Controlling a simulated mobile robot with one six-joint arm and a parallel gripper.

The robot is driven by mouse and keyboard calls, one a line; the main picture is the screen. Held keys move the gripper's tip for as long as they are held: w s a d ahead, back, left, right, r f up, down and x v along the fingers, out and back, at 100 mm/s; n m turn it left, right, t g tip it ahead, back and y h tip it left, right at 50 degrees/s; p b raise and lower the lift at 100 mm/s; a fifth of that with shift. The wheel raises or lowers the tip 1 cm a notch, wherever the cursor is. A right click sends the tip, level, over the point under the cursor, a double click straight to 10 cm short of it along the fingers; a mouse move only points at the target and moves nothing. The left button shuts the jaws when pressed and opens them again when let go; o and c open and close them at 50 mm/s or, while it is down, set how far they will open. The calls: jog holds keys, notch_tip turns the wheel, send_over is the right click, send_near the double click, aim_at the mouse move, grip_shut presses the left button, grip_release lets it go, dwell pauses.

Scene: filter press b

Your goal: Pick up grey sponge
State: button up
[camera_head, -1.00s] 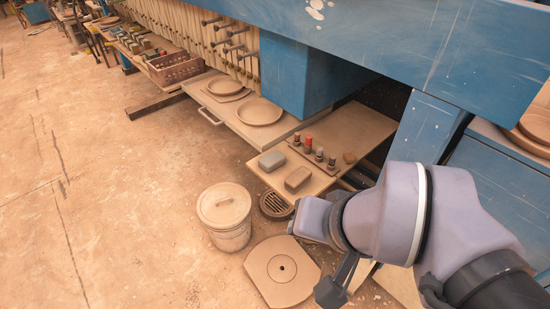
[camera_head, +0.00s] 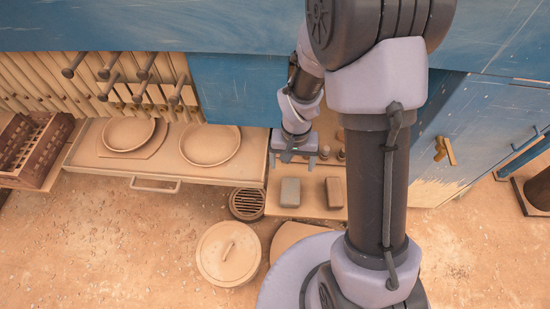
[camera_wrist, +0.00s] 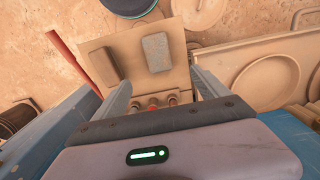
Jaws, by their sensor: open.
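The grey sponge (camera_head: 290,192) is a small block lying on a tan board (camera_head: 308,212) below the blue machine. In the wrist view the grey sponge (camera_wrist: 157,52) shows whole, lying beyond the fingertips and roughly between their lines. A browner block (camera_head: 334,193) lies beside it, to its right in the head view; it is on the left in the wrist view (camera_wrist: 103,66). My gripper (camera_head: 292,163) is open and empty, pointing down above the board, on the machine side of the sponge. The open fingers also show in the wrist view (camera_wrist: 160,78), apart from the sponge.
Several small upright fittings (camera_wrist: 153,103) stand on the board close to my fingers. A tray with plates (camera_head: 210,145) is left of the board. The blue machine (camera_head: 230,90) rises behind.

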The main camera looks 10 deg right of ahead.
jog(key=b, duration=0.4)
send_near(291, 190)
jog(key=f, duration=0.5)
jog(key=shift+w+d, duration=0.15)
jog(key=shift+d, duration=0.05)
jog(key=f, duration=0.1)
jog(key=f+b, duration=0.1)
jog(key=f, duration=0.3)
jog(key=shift+a+f+b, duration=0.15)
jog(key=shift+a+b, duration=0.15)
jog(key=shift+b, duration=0.05)
jog(key=c, duration=1.4)
notch_tip(291, 190, up, 10)
jog(key=p, duration=0.3)
jog(key=shift+c, duration=0.2)
